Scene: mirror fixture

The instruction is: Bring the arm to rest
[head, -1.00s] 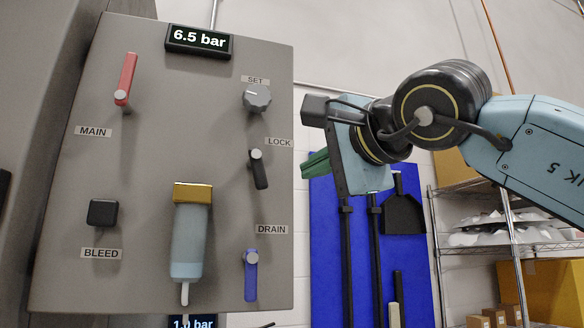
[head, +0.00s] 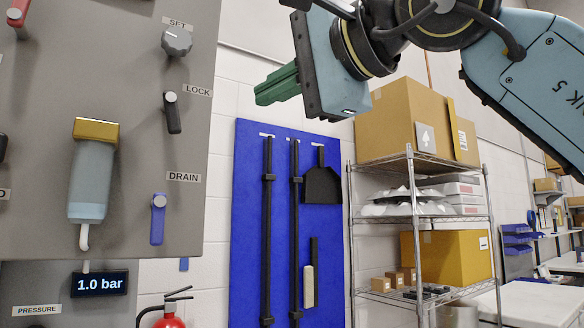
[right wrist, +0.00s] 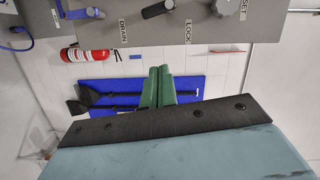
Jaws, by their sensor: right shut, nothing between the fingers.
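My right gripper (head: 277,86) is in the upper middle of the head view, its green fingers pointing left toward the grey panel (head: 140,225). The fingers are shut with nothing between them. They are apart from the panel, to the right of the SET knob (head: 176,41) and the LOCK lever (head: 172,113). The right wrist view also shows the green fingers (right wrist: 157,88) together, with the panel's lower part (right wrist: 100,28) beyond them. My left gripper is not in view.
The panel carries a blue DRAIN lever (head: 157,218), a filter bowl (head: 91,180) and a red lever (head: 17,14). A display (head: 99,284) below reads 1.0 bar. A blue tool board (head: 250,230), a wire shelf (head: 425,220) with boxes and a fire extinguisher (head: 168,318) stand around.

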